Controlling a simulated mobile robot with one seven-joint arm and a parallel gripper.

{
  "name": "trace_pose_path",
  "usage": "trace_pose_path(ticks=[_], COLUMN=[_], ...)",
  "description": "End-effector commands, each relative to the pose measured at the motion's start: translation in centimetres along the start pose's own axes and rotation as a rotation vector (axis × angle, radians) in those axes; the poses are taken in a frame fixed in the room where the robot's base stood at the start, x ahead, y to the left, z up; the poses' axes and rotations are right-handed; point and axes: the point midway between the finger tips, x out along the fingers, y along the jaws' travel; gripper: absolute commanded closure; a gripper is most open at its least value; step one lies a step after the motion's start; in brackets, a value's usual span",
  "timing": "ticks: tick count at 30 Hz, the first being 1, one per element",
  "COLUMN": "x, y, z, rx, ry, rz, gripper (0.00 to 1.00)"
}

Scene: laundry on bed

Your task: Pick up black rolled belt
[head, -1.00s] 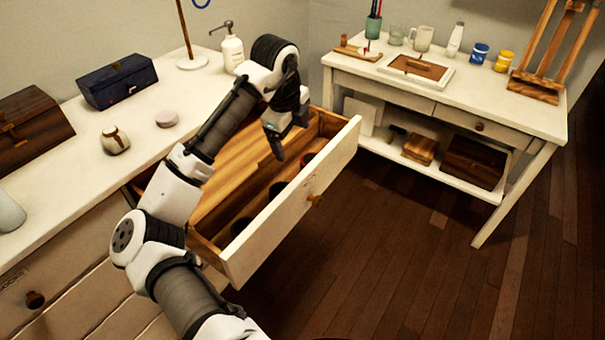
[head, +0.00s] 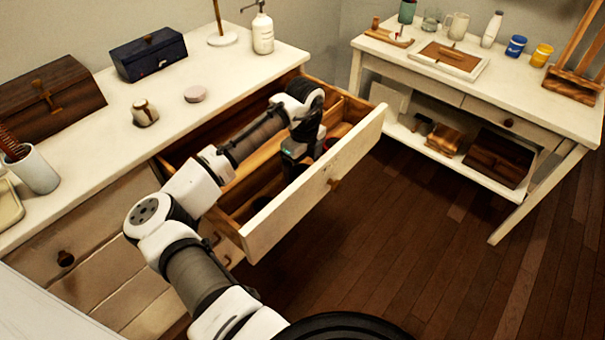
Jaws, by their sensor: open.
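The open drawer (head: 345,160) of the white dresser holds several rolled items along its front side. A dark roll (head: 261,203) shows in the front part of the drawer, to the lower left of my gripper. A reddish roll (head: 329,144) shows to the upper right. My gripper (head: 290,176) is open and points down inside the drawer, between these two rolls. It hides what lies directly under it, so I cannot tell whether a black rolled belt is between its fingers.
The drawer's walls and wooden dividers (head: 258,163) stand close around the gripper. On the dresser top are a dark blue box (head: 150,55), a brown chest (head: 50,95), a small jar (head: 144,113) and a soap bottle (head: 262,33). A white desk (head: 540,108) stands at the right.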

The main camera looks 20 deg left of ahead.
Motion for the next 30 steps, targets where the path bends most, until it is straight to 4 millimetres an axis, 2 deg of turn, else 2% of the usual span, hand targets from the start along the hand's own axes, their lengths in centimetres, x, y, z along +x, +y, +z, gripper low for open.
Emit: trace_pose_path(ticks=[6, 14, 26, 30], x=[2.5, 2.8, 2.8, 2.8], y=[-0.1, -0.1, -0.1, -0.1], z=[0.1, 0.1, 0.1, 0.1], rx=[-0.001, -0.001, -0.001, 0.000], ry=[0.001, 0.000, 0.000, 0.000], rz=[0.000, -0.001, -0.001, -0.001], gripper=[0.14, 0.14, 0.66, 0.66])
